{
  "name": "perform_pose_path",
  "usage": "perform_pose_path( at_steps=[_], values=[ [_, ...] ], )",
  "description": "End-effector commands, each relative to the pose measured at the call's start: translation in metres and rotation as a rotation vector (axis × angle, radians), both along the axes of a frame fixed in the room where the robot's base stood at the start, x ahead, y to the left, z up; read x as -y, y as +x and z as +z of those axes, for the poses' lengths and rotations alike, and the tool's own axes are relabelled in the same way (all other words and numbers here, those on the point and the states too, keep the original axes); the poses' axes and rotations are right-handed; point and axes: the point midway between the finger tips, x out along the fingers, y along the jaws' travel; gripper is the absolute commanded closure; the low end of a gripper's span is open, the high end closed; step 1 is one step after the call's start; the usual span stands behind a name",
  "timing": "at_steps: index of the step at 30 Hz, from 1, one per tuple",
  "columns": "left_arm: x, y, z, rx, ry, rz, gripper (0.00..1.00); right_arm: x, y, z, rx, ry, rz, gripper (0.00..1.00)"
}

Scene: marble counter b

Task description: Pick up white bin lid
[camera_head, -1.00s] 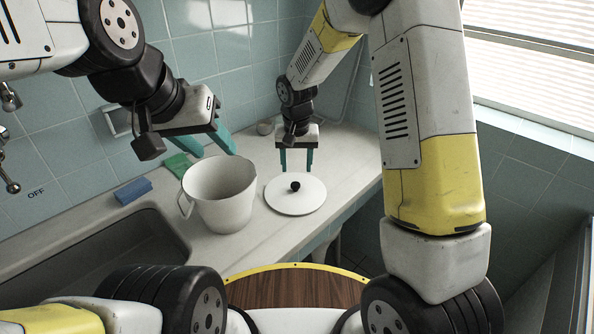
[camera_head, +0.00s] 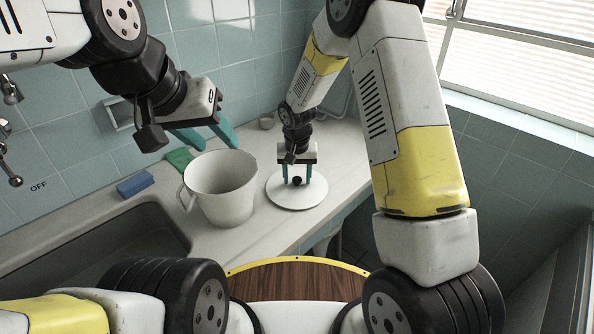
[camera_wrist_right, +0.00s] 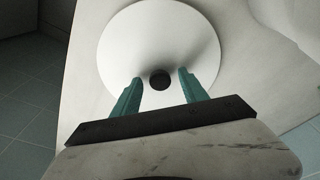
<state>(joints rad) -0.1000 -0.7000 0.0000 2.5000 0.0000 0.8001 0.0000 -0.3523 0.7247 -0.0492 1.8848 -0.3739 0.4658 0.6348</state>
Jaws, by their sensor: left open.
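The white bin lid (camera_head: 297,199) is a flat round disc lying on the counter, with a small black knob (camera_head: 297,181) at its middle. In the right wrist view the lid (camera_wrist_right: 150,40) and knob (camera_wrist_right: 160,79) also show. My right gripper (camera_head: 296,180) is over the lid with its teal fingers apart on either side of the knob. In the wrist view a gap shows between the knob and each finger (camera_wrist_right: 160,84). My left gripper (camera_head: 211,143) is open and empty, above and behind the white bin (camera_head: 228,205).
The white bin with a handle stands left of the lid. A green sponge (camera_head: 180,157) and a blue sponge (camera_head: 134,184) lie behind the sink (camera_head: 100,245). A small cup (camera_head: 266,122) stands at the back. The counter's front edge is close to the lid.

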Motion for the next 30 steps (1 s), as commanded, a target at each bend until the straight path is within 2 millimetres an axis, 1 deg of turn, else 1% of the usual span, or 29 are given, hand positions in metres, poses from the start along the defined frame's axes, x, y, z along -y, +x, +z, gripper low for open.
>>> perform_pose_path(
  at_steps=[1, 7, 14, 17, 20, 27, 30],
  values=[
    [0.000, 0.000, 0.000, 0.000, 0.000, 0.000, 0.54, 0.000, 0.000, 0.000, 0.000, 0.000, 0.000, 0.61],
    [0.000, 0.000, 0.000, 0.000, 0.000, 0.000, 0.54, 0.000, 0.000, 0.000, 0.000, 0.000, 0.000, 1.00],
    [0.000, 0.000, 0.000, 0.000, 0.000, 0.000, 0.54, 0.000, 0.000, 0.000, 0.000, 0.000, 0.000, 1.00],
    [0.000, 0.000, 0.000, 0.000, 0.000, 0.000, 0.54, 0.000, 0.000, 0.004, 0.001, 0.000, 0.000, 1.00],
    [0.000, 0.000, 0.000, 0.000, 0.000, 0.000, 0.54, 0.000, 0.001, 0.015, 0.003, 0.002, 0.000, 1.00],
    [0.000, 0.000, 0.000, 0.000, 0.000, 0.000, 0.54, -0.001, 0.001, 0.064, 0.005, 0.002, 0.000, 1.00],
    [0.000, 0.000, 0.000, 0.000, 0.000, 0.000, 0.54, 0.000, 0.001, 0.081, 0.004, 0.001, 0.000, 1.00]
  ],
)
